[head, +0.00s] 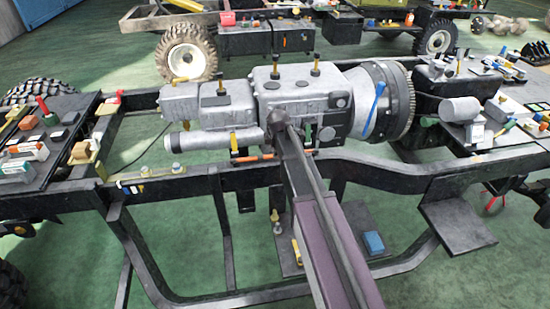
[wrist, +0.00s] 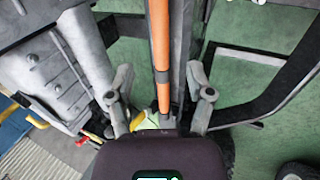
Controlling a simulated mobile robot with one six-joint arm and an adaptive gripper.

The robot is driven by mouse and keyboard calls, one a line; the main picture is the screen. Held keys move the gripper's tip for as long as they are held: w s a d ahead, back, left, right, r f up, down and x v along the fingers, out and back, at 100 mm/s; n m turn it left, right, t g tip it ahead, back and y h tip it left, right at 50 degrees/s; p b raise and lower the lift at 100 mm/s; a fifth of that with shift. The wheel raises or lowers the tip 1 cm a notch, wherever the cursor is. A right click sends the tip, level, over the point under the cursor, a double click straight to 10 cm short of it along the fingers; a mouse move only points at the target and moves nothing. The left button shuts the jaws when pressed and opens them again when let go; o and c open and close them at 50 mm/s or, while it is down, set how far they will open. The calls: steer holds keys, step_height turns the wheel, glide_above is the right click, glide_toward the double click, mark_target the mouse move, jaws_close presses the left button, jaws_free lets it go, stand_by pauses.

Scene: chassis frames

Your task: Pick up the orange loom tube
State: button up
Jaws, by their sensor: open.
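The orange loom tube (wrist: 161,42) runs lengthwise through the middle of the wrist view, with dark bands around it. It lies alongside a dark frame rail (wrist: 182,60). My gripper (wrist: 160,84) is open, with one finger on each side of the tube and visible space between each finger and it. The tube's near end is hidden behind the gripper body. In the head view, short orange pieces of the tube (head: 250,158) show below the grey gearbox. My gripper (head: 279,122) and arm hide the part between them.
The grey gearbox (head: 300,95) stands close behind my gripper, with a blue-handled tool (head: 374,108) leaning on it. Dark chassis rails (head: 385,176) cross the front. A tray of parts (head: 45,140) lies at left. Green floor shows between the rails.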

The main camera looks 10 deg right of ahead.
steer(key=shift+f, duration=0.1)
steer(key=shift+d+b+x, duration=0.2)
steer(key=shift+b+x, duration=2.25)
steer(key=shift+x, duration=0.1)
jaws_close()
